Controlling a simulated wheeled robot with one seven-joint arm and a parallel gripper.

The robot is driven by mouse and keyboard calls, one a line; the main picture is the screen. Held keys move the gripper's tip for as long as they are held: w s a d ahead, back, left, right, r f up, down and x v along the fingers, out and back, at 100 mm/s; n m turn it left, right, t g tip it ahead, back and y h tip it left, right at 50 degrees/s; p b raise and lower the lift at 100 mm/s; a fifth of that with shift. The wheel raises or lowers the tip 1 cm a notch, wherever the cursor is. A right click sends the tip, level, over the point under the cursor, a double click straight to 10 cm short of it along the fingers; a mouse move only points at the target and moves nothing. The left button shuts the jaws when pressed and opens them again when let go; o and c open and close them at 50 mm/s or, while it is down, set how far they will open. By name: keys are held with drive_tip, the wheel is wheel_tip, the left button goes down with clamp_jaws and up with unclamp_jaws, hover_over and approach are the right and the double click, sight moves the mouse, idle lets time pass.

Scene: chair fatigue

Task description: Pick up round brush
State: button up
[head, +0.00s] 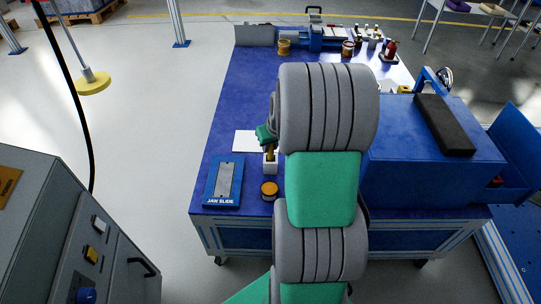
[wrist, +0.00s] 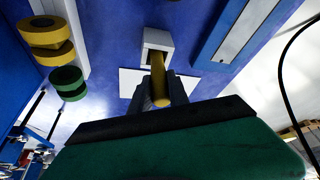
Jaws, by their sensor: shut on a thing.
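The round brush shows in the wrist view as a yellow-brown cylindrical handle (wrist: 159,82). It lies between the two dark fingers of my gripper (wrist: 160,92), which is shut on it. The handle's far end meets or overlaps the white block holder (wrist: 157,40); I cannot tell whether it is still seated inside. In the head view the white holder (head: 270,166) stands on the blue table, just below my gripper (head: 270,147). My arm hides much of the gripper there, and the brush head is not visible.
A white sheet (head: 245,141) lies behind. A large blue box (head: 430,150) takes up the right. The table's left middle is clear.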

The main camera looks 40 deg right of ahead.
clamp_jaws()
drive_tip(key=shift+r, duration=0.1)
wheel_tip(320, 180, up, 10)
drive_tip(key=p, duration=0.3)
idle(1.7)
